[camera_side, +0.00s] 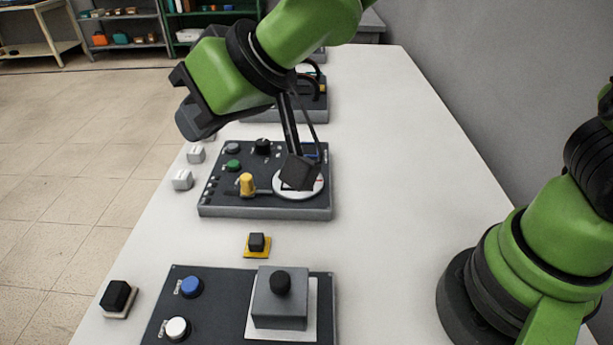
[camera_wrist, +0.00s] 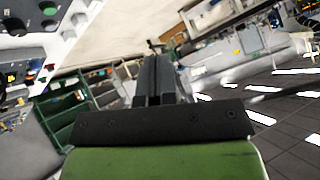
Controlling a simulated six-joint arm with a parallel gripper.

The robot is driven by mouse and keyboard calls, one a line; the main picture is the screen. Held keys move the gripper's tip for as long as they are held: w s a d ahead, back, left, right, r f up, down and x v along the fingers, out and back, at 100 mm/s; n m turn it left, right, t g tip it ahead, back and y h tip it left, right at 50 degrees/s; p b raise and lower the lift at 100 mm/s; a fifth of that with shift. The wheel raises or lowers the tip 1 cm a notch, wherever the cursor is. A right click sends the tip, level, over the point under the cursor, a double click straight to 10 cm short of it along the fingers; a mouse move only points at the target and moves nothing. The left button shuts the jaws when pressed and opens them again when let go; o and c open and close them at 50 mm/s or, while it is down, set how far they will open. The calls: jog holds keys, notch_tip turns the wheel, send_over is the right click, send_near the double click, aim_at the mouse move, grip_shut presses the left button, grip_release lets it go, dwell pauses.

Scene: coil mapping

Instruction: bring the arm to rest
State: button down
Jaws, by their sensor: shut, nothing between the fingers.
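My gripper (camera_side: 297,172) hangs from the green arm in the side view, above the dark control panel (camera_side: 213,206) in the middle of the table. Its dark fingertips overlap the panel's round white dial (camera_side: 290,193) in the picture; I cannot tell whether they touch it. In the wrist view the gripper's two fingers (camera_wrist: 154,78) lie close together with nothing seen between them. The wrist view looks out sideways over the room, with part of a panel (camera_wrist: 30,20) at its upper left.
The white table (camera_side: 390,190) has clear room right of the panels. A yellow knob (camera_side: 247,184) stands near the dial. A nearer panel (camera_side: 220,300) carries a grey block with a black knob (camera_side: 281,284). A small black button on a yellow base (camera_side: 257,243) sits between the panels.

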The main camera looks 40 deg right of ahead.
jog(key=s+d+r+m+h, duration=0.25)
jog(key=d+r, duration=0.25)
jog(key=d, duration=0.5)
jog(key=s+d+m, duration=0.2)
jog(key=s+d, duration=0.3)
jog(key=s, duration=0.3)
jog(key=s+d+r+m+h, duration=0.1)
jog(key=s+d+m, duration=0.1)
jog(key=s+d, duration=0.3)
jog(key=s, duration=0.2)
jog(key=shift+s+r+g, duration=0.3)
jog(key=shift+s, duration=0.05)
